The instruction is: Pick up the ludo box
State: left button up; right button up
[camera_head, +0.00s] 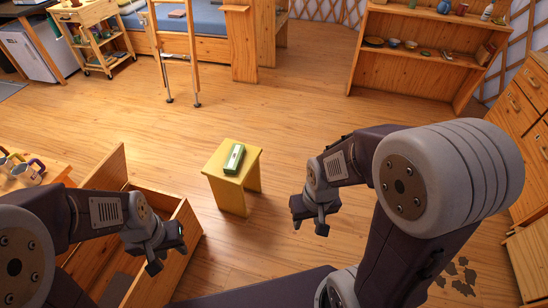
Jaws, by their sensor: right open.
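A green box (234,158) with a pale patch on top lies on a small yellow stool (216,172) in the middle of the floor; it looks like the ludo box, but its lettering is too small to read. My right gripper (310,224) is open and empty, to the right of the stool and apart from it. My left gripper (168,254) has its fingers apart and is empty, to the lower left of the stool, in front of an open wooden drawer or crate.
The open wooden crate (186,216) stands at lower left, beside a table (52,172) with mugs. A wooden shelf (428,65) with bowls stands at back right, drawers (528,100) at far right. A ladder (193,45) and trolley (100,40) stand behind. Floor around the stool is clear.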

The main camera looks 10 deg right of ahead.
aim_at(233, 162)
jog(key=i+l+u, duration=0.25)
jog(key=i, duration=0.25)
jog(key=i+l+u, duration=0.25)
jog(key=i, duration=0.25)
jog(key=i+l+u, duration=0.25)
jog(key=i, duration=0.25)
jog(key=l, duration=0.1)
